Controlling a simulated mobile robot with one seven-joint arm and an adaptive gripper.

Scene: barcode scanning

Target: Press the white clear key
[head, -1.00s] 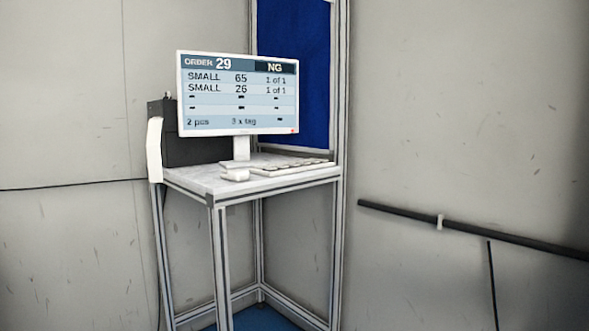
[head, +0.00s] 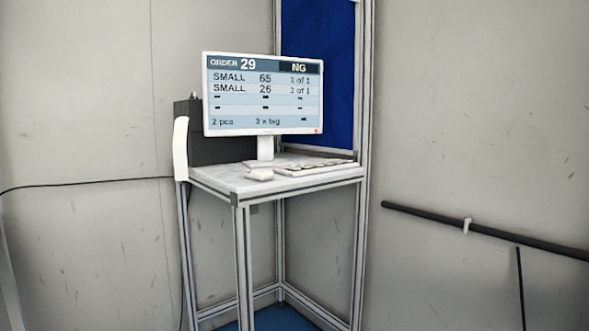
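A white keyboard (head: 315,167) lies on the small stand, below and to the right of the monitor (head: 263,94). Its keys are too small here to tell a white clear key apart. My gripper is not in view.
The stand (head: 215,180) has a white top on metal profile legs. A white mouse (head: 259,175) lies at its front, and a dark box (head: 190,142) stands behind the monitor. A black rail (head: 520,239) runs along the right wall. The stand's front looks clear.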

